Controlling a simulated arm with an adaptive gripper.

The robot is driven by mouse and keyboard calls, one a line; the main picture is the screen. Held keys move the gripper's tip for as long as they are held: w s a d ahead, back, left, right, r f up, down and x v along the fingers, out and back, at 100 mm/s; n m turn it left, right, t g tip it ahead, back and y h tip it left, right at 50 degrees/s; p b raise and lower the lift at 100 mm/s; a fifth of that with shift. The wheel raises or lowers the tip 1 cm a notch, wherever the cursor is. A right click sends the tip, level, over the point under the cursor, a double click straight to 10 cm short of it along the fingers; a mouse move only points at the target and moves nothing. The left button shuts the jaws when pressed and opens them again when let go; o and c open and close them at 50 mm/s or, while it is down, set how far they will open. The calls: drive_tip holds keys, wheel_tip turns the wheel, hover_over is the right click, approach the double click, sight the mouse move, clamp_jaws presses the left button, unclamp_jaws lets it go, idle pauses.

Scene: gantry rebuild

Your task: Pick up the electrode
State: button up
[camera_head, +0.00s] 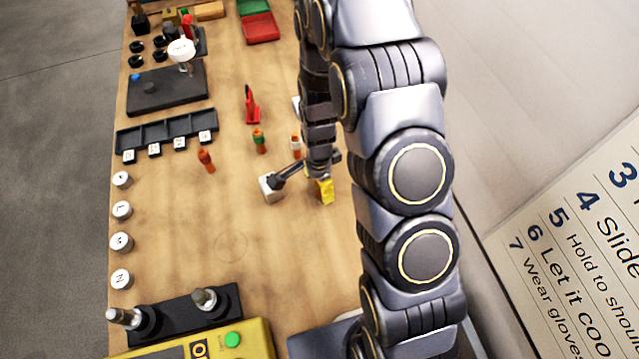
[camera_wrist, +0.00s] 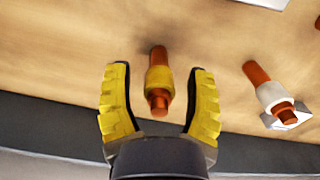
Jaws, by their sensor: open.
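In the wrist view, a copper-coloured electrode with a yellow collar (camera_wrist: 158,80) lies between the two yellow fingers of my gripper (camera_wrist: 160,98). The fingers are open, with a gap on each side of it. A second copper electrode with a white collar (camera_wrist: 270,95) is to the right, outside the fingers. In the head view, my gripper (camera_head: 325,190) is low over the table's right side, and my arm hides most of it. Electrodes with an orange-red collar (camera_head: 206,160), a green collar (camera_head: 259,141) and a white collar (camera_head: 295,143) stand on the table. The yellow-collared one is hidden there.
A red object (camera_head: 252,104) stands beyond the electrodes. A black compartment tray (camera_head: 168,133) and a dark pad (camera_head: 165,92) are at the left. Several white lettered discs (camera_head: 122,241) line the left edge. A yellow unit (camera_head: 245,342) is at the front. The wooden table's middle (camera_head: 215,215) is clear.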

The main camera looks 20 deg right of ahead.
clamp_jaws()
